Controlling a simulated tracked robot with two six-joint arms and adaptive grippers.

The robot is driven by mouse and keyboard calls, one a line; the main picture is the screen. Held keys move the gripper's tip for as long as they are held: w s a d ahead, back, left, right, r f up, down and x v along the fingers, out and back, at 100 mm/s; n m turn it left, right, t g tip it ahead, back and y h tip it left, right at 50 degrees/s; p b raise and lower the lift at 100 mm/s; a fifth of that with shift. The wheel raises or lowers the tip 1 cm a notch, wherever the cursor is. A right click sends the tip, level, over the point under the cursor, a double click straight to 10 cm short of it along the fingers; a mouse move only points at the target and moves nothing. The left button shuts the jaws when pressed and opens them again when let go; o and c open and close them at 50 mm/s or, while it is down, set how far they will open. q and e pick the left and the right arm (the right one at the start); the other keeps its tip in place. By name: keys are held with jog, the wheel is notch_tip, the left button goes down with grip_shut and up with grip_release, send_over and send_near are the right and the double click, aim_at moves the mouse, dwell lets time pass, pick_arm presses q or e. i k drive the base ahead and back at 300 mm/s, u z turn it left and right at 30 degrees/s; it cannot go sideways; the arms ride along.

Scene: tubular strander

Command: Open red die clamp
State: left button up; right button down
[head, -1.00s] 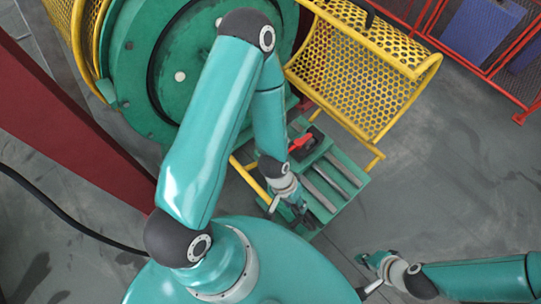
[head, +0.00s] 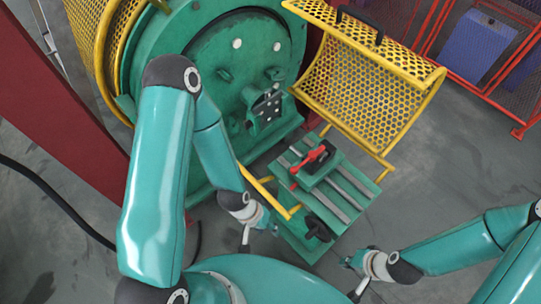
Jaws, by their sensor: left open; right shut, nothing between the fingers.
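My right gripper (head: 350,262) is shut and empty, to the right of the carriage's lower end and away from the clamp.
A yellow perforated guard (head: 375,85) stands raised behind and right of the carriage. A black handwheel (head: 318,228) sits on the carriage's near end. A yellow rail (head: 270,195) runs along its left side. A red beam (head: 60,120) stands at left.

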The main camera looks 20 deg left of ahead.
aim_at(294, 170)
jog(key=z, duration=0.7)
jog(key=i, duration=0.15)
jog(key=u, duration=2.2)
jog(key=i, duration=0.25)
jog(key=z, duration=0.05)
